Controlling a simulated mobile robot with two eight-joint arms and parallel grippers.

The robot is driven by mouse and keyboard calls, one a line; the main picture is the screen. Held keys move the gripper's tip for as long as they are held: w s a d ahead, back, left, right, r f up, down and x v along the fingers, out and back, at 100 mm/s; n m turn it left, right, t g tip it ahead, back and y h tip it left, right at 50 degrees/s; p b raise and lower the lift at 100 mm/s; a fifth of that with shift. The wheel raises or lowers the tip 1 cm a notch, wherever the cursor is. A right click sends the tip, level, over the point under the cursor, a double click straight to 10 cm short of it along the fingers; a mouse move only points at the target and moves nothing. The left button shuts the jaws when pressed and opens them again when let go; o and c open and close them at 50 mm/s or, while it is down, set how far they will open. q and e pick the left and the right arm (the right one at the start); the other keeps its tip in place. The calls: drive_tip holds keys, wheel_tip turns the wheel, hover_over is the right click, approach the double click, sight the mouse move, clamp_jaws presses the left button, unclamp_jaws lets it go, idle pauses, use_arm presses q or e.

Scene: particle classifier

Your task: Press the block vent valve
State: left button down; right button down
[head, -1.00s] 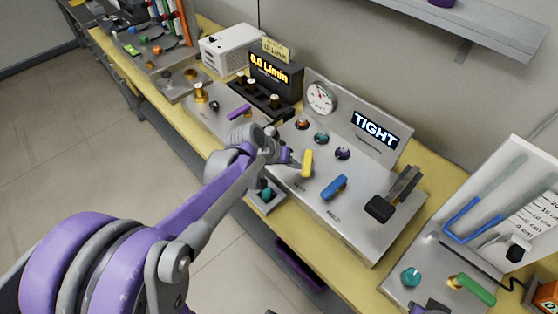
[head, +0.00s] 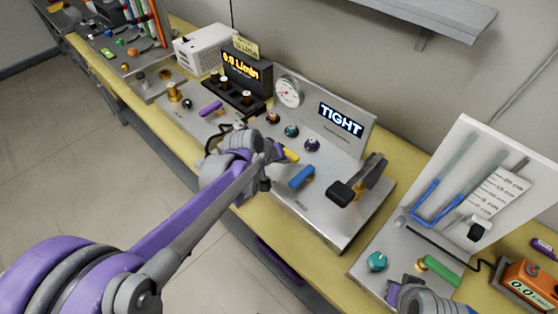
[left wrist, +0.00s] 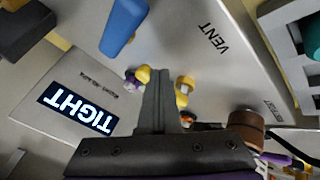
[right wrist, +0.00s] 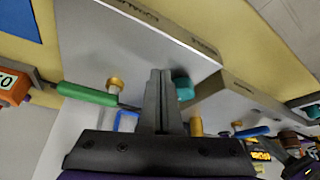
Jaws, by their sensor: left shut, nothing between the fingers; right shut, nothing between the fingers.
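A panel (head: 330,222) carries a yellow lever (head: 291,155) and a blue lever (head: 302,176). My left gripper (head: 270,165) is shut and empty beside the yellow lever and hides part of it. In the left wrist view the shut fingers (left wrist: 160,75) overlap yellow parts (left wrist: 185,88), near the printed word VENT (left wrist: 213,40). I cannot tell whether they touch. The blue lever (left wrist: 124,26) is beyond them. My right gripper (right wrist: 160,75) is shut and empty, near a teal knob (right wrist: 183,86) and a green lever (right wrist: 88,94); its fingertips are unclear in the head view.
A display (head: 341,120) reads TIGHT behind the levers, with a round gauge (head: 288,92) and several small knobs. A black-handled clamp (head: 358,182) stands right of the blue lever. A tube board (head: 465,180) is at the right, and a flow display (head: 240,70) at the back left.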

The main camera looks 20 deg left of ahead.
use_arm(q)
drive_tip(key=shift+w+d+r, duration=0.1)
drive_tip(key=shift+w+d, duration=0.05)
drive_tip(key=shift+d, duration=0.25)
use_arm(e)
drive_tip(key=shift+s+a, duration=0.1)
idle(0.3)
drive_tip(key=shift+r, duration=0.1)
